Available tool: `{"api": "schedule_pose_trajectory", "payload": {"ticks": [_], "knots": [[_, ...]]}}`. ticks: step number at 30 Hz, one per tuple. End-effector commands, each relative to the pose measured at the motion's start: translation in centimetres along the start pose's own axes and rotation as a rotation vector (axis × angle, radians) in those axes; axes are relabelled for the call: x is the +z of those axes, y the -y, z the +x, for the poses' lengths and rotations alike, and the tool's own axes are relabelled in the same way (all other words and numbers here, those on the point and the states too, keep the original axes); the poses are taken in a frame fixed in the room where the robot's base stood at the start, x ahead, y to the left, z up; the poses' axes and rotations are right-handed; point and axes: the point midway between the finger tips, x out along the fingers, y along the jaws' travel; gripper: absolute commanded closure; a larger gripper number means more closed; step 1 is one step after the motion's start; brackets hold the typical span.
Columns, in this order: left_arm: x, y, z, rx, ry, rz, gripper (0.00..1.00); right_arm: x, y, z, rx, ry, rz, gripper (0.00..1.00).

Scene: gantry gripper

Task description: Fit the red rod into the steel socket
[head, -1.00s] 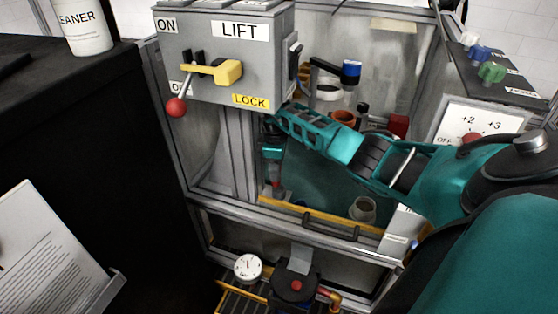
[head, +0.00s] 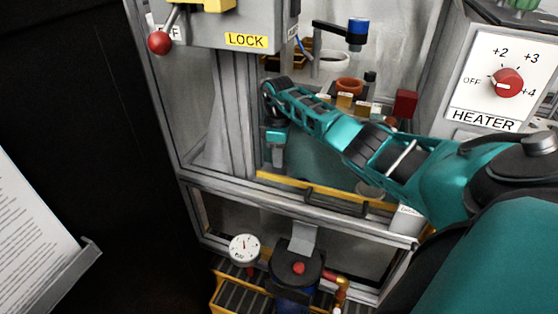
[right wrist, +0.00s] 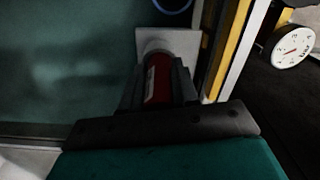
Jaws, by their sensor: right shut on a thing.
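My right gripper (head: 278,158) points down inside the framed bay, near its front left corner post. In the right wrist view, its fingers (right wrist: 158,92) are shut on the red rod (right wrist: 158,78). Beyond the rod is a pale square plate with a round, light collar, which looks like the steel socket (right wrist: 143,43). The rod's far end meets or overlaps the collar in this view; I cannot tell whether it is inside or only in front. In the head view, the rod and collar cannot be made out at the gripper. My left gripper is not in view.
A yellow front rail (head: 330,190) and the corner post (head: 233,115) lie close to my gripper. The grey LOCK box (head: 208,38) hangs above. Behind stand an orange ring (head: 349,86) and a red block (head: 405,103). A dial gauge (head: 244,249) sits below.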

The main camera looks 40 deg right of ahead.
Motion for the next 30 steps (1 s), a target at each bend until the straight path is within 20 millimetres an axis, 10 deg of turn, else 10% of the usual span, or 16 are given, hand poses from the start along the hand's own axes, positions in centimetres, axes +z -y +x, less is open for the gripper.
{"api": "schedule_pose_trajectory", "payload": {"ticks": [11,12,18,30], "knots": [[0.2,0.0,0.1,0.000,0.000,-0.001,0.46,0.0,-0.1,0.3,0.002,-0.001,0.001,1.00],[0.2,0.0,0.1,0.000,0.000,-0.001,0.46,0.0,-0.1,0.3,0.002,-0.001,0.001,0.69],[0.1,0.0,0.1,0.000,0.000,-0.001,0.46,0.0,-0.1,0.3,0.001,-0.001,0.001,0.50],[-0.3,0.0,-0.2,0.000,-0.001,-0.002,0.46,0.0,-0.1,-0.7,0.003,-0.001,0.001,0.45]]}}
